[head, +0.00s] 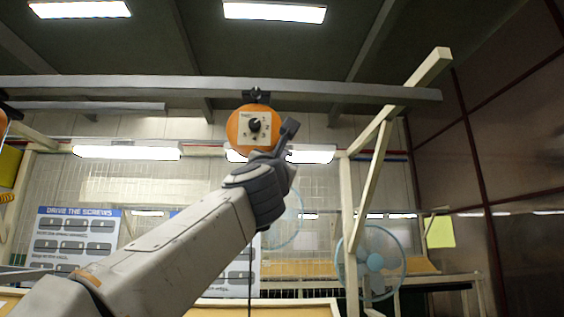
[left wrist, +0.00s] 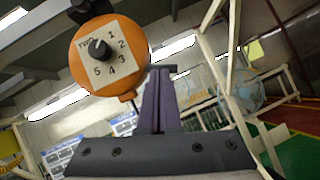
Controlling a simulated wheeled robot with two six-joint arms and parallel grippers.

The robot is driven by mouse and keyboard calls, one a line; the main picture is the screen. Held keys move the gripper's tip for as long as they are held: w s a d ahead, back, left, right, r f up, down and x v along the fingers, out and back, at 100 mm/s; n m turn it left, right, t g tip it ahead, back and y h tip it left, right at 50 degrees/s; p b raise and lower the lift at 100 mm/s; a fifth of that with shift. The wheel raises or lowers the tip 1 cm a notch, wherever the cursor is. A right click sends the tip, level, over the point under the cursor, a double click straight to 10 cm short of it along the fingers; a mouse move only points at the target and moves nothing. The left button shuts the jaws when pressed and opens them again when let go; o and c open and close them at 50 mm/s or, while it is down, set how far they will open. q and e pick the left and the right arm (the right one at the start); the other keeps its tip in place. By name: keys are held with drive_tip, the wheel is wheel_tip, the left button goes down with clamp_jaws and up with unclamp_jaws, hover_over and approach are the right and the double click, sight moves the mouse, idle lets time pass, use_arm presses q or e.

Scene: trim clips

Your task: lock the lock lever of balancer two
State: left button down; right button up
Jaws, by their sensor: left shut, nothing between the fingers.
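A round orange balancer (head: 234,131) hangs from the overhead beam in the head view. Its pale square face has numbers around a black knob. It also shows large at the upper left of the left wrist view (left wrist: 142,66), tilted, with numbers 1 to 5 readable. I cannot pick out a lock lever. My left gripper (head: 291,125) is shut and empty just right of the balancer's lower right side. Its shut fingers also show in the left wrist view (left wrist: 160,75); contact cannot be told. My right gripper is not in view.
The beam (head: 340,91) runs across above the balancer. Part of another orange body (head: 3,122) shows at the left edge. A wooden post with a diagonal brace (head: 352,230) stands to the right. A blue fan (head: 372,262) and posters (head: 75,245) are behind.

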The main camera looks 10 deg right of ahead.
use_arm(q)
drive_tip(key=b+v, duration=0.9)
drive_tip(key=v, duration=0.5)
